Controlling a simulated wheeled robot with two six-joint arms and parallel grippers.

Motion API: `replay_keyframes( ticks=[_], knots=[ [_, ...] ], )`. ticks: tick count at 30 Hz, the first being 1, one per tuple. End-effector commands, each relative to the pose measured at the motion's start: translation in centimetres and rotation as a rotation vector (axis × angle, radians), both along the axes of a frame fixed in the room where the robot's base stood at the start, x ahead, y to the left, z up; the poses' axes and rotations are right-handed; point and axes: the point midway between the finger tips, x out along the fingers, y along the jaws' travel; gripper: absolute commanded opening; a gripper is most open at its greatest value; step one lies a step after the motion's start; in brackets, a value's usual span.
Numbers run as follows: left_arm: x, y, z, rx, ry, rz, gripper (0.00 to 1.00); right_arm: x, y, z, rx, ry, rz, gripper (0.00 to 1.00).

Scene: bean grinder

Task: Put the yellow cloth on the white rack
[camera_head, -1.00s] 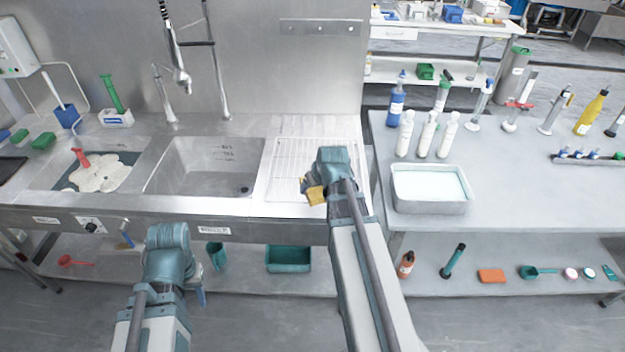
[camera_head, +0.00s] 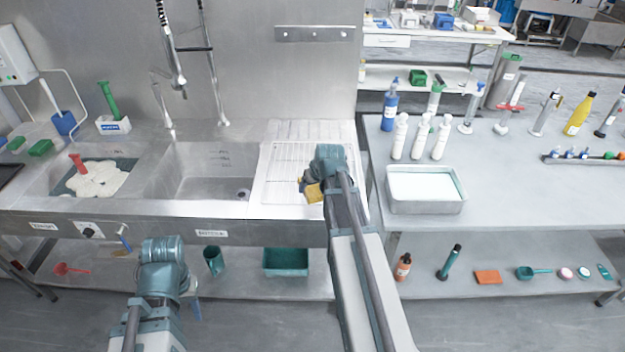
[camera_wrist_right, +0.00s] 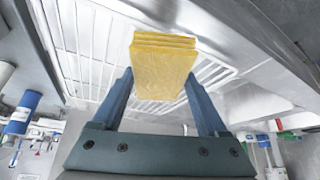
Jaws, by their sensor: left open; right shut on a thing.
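The yellow cloth (camera_head: 314,192) is a folded square pad, held at the tip of my right gripper (camera_head: 305,187). In the right wrist view the cloth (camera_wrist_right: 163,62) sits between the two blue fingers of that gripper (camera_wrist_right: 160,95). The white rack (camera_head: 283,185) is a slatted drainer right of the sink. It also shows behind the cloth in the right wrist view (camera_wrist_right: 85,40). The cloth is over the rack's front right part; I cannot tell if it touches. My left gripper (camera_head: 196,300) is low in front of the counter, mostly hidden behind its own wrist, and holds nothing visible.
The sink basin (camera_head: 205,175) lies left of the rack. A white tray (camera_head: 425,205) and several bottles stand on the right table. A teal bin (camera_head: 286,262) is on the shelf below. The rack's left part is clear.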

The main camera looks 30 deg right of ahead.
Motion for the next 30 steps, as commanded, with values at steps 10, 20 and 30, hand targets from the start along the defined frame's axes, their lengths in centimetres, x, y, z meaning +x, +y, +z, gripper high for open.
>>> replay_keyframes(
  ticks=[10, 20, 30],
  knots=[
    [0.0, 0.0, -0.6, 0.0, 0.0, 0.0, 0.45, 5.9, -3.3, -0.6, 0.0, 0.0, 0.001, 0.32],
    [0.0, 0.0, -1.4, 0.0, 0.0, 0.0, 0.45, 7.1, -4.0, -1.4, 0.0, 0.0, 0.0, 0.32],
    [0.0, 0.0, -4.4, 0.0, 0.0, 0.0, 0.45, 6.9, -3.9, -4.4, 0.0, 0.0, 0.001, 0.32]
  ],
)
